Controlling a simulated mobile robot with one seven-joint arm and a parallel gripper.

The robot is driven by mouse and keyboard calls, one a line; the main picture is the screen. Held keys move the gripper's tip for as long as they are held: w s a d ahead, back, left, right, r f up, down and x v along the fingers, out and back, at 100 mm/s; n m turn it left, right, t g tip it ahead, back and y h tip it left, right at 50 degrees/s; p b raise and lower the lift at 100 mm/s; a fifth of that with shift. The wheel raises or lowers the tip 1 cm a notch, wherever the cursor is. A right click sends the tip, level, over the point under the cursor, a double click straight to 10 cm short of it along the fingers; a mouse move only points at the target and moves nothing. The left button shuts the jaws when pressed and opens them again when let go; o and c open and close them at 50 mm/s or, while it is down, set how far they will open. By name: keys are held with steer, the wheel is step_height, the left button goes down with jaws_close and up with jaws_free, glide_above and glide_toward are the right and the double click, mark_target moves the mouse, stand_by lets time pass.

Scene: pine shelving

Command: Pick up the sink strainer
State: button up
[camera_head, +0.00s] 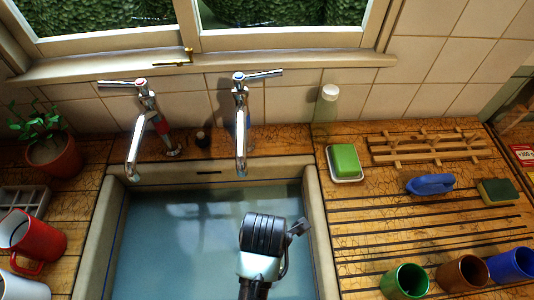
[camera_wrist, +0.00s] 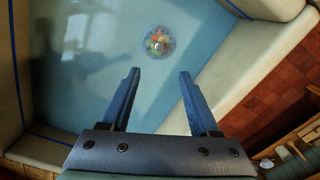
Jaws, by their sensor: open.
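A small round disc with colourful bits in it, which looks like the sink strainer (camera_wrist: 159,42), lies in the water-filled sink (camera_wrist: 95,160). In the wrist view it is near the top middle, just beyond my fingertips. My gripper (camera_wrist: 158,73) is open, its two blue fingers apart with nothing between them. The strainer lies ahead of the gap, and no contact shows. In the head view my arm reaches over the sink (camera_head: 97,262); the fingers and the strainer cannot be made out there.
Two taps (camera_head: 136,140) (camera_head: 240,130) overhang the sink's back edge. On the right counter are green soap (camera_head: 345,160), a wooden rack (camera_head: 425,147), a blue brush (camera_head: 430,184), a sponge (camera_head: 497,191) and several mugs (camera_head: 408,282).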

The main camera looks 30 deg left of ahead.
step_height(320, 180, down, 6)
steer(key=shift+f, duration=0.25)
steer(key=shift+w+d+f, duration=0.1)
steer(key=shift+w+f, duration=0.1)
steer(key=shift+f, duration=1.15)
steer(key=shift+w+f, duration=0.15)
steer(key=shift+f, duration=1.2)
jaws_close()
